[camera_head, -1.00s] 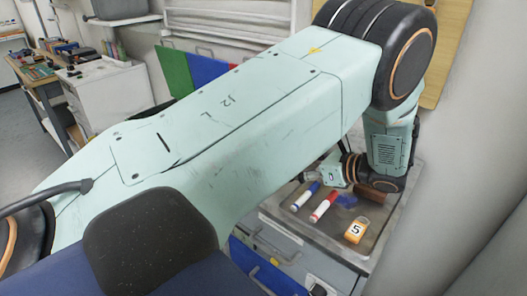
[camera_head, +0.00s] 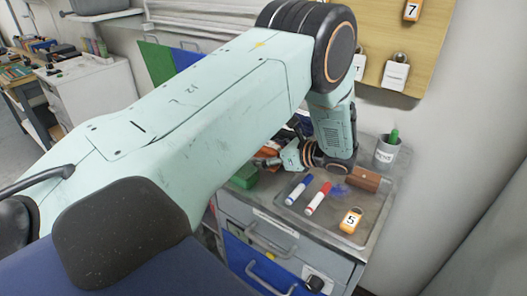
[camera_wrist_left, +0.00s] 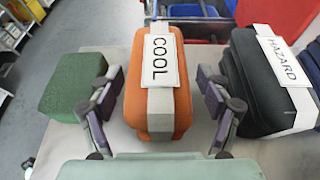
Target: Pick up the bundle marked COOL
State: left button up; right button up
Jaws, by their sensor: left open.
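The bundle marked COOL (camera_wrist_left: 158,112) is orange with a pale band and a white label. It lies in the middle of the left wrist view. My left gripper (camera_wrist_left: 157,88) is open, one finger at each side of this bundle, with gaps showing at both sides. In the head view, part of an orange bundle (camera_head: 268,150) shows by my left gripper (camera_head: 272,161), mostly hidden behind my arm. My right gripper is not in view.
A green bundle (camera_wrist_left: 75,84) lies left of the COOL one, and a black bundle marked HAZARD (camera_wrist_left: 262,92) right of it. A tray (camera_head: 318,227) holds markers, a brown block (camera_head: 364,180) and an orange tag marked 5 (camera_head: 351,220). A cup (camera_head: 386,152) stands behind.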

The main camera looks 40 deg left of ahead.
pick_arm(q)
jog(key=shift+a+f, duration=0.15)
jog(key=shift+a, duration=0.15)
jog(key=c, duration=0.4)
jog(key=shift+d, duration=0.25)
jog(key=c, duration=0.6)
jog(key=shift+a, duration=0.2)
jog(key=c, duration=0.3)
jog(key=shift+c, duration=0.2)
